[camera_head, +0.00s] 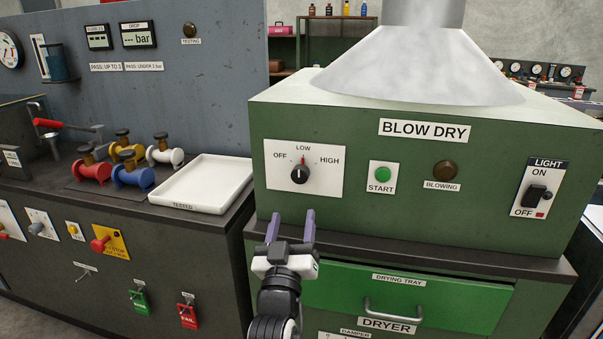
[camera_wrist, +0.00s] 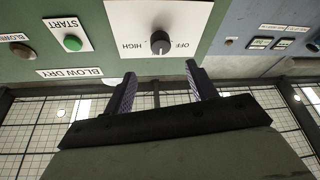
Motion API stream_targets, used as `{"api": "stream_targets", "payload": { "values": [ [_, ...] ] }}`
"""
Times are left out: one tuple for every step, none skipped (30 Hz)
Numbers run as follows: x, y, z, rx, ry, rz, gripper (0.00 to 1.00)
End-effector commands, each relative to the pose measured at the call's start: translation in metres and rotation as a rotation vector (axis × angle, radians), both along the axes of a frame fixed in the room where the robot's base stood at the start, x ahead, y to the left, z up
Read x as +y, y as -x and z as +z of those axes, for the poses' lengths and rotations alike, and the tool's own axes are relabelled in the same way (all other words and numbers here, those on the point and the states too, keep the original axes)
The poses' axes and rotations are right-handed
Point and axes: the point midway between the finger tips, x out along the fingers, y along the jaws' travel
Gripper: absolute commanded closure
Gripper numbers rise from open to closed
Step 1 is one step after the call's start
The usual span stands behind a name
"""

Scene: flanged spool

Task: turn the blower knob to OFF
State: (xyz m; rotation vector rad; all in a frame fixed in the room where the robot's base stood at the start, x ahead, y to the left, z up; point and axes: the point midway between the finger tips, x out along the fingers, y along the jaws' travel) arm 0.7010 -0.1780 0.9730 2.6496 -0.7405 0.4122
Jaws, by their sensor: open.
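The blower knob (camera_head: 300,174) is a round black knob on a white plate on the green BLOW DRY unit. OFF is marked at its left, LOW above and HIGH at its right. A red mark sits just above the knob, by LOW, so the knob appears to point at LOW. My gripper (camera_head: 296,213) is open and empty, with purple fingers pointing up towards the panel, below the knob and apart from it. In the wrist view the panel appears upside down. The knob (camera_wrist: 160,43) lies beyond and between the fingertips of my gripper (camera_wrist: 160,70).
Right of the knob are a green START button (camera_head: 382,174), a brown BLOWING lamp (camera_head: 445,170) and a LIGHT switch (camera_head: 536,195). A drying tray drawer (camera_head: 440,308) with a handle is below. A white tray (camera_head: 205,184) and several coloured spools stand on the left counter.

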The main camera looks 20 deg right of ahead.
Motion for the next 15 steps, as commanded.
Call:
{"api": "stream_targets", "payload": {
  "values": [
    [-0.004,-0.007,0.007,-0.002,0.002,-0.001,0.43],
    [-0.006,-0.011,0.009,-0.002,0.002,0.000,0.43],
    [-0.009,-0.018,0.013,-0.002,0.002,0.000,0.43],
    [-0.012,-0.023,0.015,-0.002,0.002,0.000,0.43],
    [-0.015,-0.028,0.018,-0.003,0.003,0.001,0.43],
    [-0.019,-0.036,0.021,-0.002,0.003,0.000,0.43],
    [-0.022,-0.041,0.024,-0.003,0.003,0.001,0.43],
    [-0.024,-0.047,0.026,-0.002,0.002,0.000,0.43],
    [-0.028,-0.054,0.029,-0.002,0.003,0.001,0.43],
    [-0.031,-0.059,0.032,-0.002,0.003,0.002,0.43],
    [-0.033,-0.064,0.034,-0.002,0.003,0.002,0.43],
    [-0.036,-0.071,0.036,-0.002,0.003,0.003,0.43],
    [-0.039,-0.075,0.038,-0.003,0.003,0.003,0.43],
    [-0.041,-0.079,0.040,-0.002,0.003,0.003,0.43],
    [-0.044,-0.084,0.042,-0.002,0.003,0.002,0.43]
  ]
}}
